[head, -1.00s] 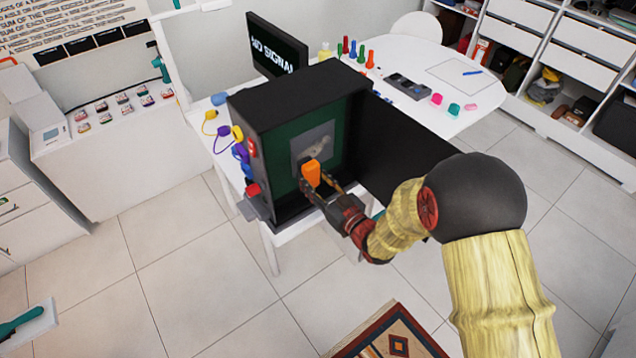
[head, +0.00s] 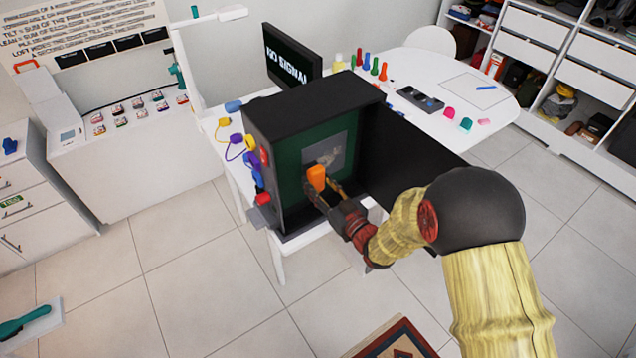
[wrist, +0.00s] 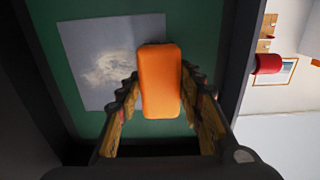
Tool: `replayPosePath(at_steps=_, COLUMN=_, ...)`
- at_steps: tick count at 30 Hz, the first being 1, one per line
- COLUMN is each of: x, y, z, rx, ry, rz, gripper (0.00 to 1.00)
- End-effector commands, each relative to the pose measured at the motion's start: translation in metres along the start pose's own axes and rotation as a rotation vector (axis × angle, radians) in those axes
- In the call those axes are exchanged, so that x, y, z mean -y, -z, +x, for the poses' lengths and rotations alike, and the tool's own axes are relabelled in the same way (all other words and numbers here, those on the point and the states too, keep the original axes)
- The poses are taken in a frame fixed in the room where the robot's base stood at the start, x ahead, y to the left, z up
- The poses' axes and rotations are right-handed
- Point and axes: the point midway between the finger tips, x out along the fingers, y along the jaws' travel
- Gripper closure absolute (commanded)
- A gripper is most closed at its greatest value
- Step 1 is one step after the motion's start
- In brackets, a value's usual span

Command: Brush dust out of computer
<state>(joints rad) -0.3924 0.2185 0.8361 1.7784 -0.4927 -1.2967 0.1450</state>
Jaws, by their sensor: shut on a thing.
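The computer (head: 270,128) is a black open case with a green inside, standing on the white table. A grey square plate (head: 343,140) on its green back wall bears a pale dust patch, which shows clearly in the wrist view (wrist: 110,72). My gripper (head: 325,190) reaches into the open case and is shut on an orange block-shaped thing (wrist: 160,85), likely the brush's handle. In the wrist view the orange thing covers the right part of the grey plate, beside the dust patch. Its bristles are hidden, and I cannot tell whether it touches the plate.
The black side panel (head: 405,140) stands open right of the case. Coloured plugs and cables (head: 250,155) crowd its left side. A monitor (head: 293,57) stands behind. Several small coloured items lie on the table (head: 440,70).

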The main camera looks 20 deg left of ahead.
Motion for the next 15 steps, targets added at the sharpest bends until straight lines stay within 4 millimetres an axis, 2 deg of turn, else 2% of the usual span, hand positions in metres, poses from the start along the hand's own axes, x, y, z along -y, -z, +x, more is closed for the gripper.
replayPosePath(at_steps=15, x=-0.0004, y=0.0001, z=0.0081, rx=-0.001, ry=0.000, rz=-0.001, gripper=0.96)
